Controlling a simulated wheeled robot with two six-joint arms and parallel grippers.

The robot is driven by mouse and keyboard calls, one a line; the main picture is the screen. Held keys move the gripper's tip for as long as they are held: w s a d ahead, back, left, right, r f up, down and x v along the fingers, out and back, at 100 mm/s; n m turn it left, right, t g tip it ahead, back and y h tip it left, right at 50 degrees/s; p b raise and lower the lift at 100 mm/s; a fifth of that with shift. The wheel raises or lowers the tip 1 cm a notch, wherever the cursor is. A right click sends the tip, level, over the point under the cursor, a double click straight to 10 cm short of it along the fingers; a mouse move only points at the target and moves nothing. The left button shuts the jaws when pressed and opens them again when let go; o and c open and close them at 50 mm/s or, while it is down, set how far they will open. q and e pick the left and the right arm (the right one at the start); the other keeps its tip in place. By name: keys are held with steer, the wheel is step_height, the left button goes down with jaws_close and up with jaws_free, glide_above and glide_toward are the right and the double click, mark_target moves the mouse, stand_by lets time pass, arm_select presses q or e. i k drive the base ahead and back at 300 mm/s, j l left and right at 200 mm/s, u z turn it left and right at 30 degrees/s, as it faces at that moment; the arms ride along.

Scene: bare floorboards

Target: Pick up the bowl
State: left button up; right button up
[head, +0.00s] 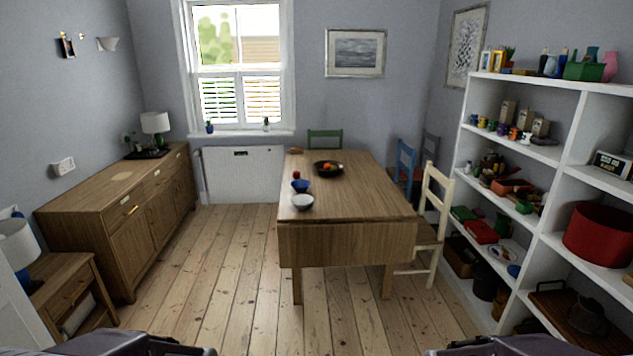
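Three bowls stand on the wooden table (362,196) in the head view. A white bowl (302,202) is nearest, close to the table's left edge. A small blue bowl (301,186) is just behind it. A wide dark bowl (318,169) holding orange and red fruit is farther back, near the middle. A red round fruit (296,175) shows just behind the blue bowl. Only parts of my two arms show at the bottom edge, far short of the table. No gripper fingers can be seen.
Bare floorboards (225,285) lie open before the table. A wooden sideboard (110,190) lines the left wall, with a small side table (75,270) nearer. A cream chair (432,215) stands at the table's right. White shelves (548,155) fill the right side.

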mark_target(302, 202)
steer(key=i, duration=1.2)
steer(key=i+l+u, duration=0.1)
steer(key=i, duration=1.1)
steer(key=i+l+u, duration=0.15)
steer(key=i+u, duration=0.25)
steer(key=i+l+u, duration=0.4)
steer(key=i, duration=0.15)
steer(key=i+l+u, duration=0.35)
steer(key=i+j, duration=0.05)
steer(key=i, duration=0.05)
